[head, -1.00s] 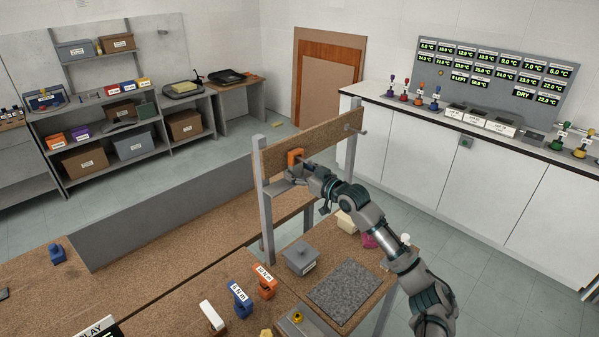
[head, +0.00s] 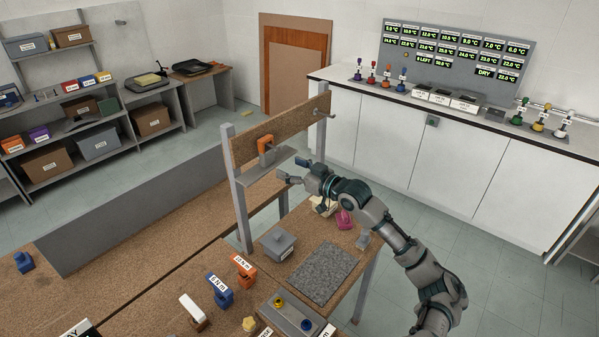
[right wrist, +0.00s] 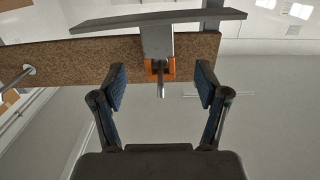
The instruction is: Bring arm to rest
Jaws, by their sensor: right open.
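My right arm comes in from the right in the head view. Its gripper (head: 291,170) is open and empty, in front of the upright board and a little right of an orange tool (head: 266,146) on that board. In the right wrist view the gripper (right wrist: 160,88) has its two fingers spread wide. The orange tool (right wrist: 168,70) shows beyond the fingertips, at the board's lower part, with a metal tip between the fingers but apart from them. My left gripper is not in view.
The cork-faced board (head: 300,122) stands on grey posts over the bench. A grey lidded box (head: 278,243), a dark textured mat (head: 324,274) and a pink item (head: 345,219) lie below the arm. Blue (head: 220,290) and orange (head: 243,268) labelled blocks stand at the front. The floor at right is clear.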

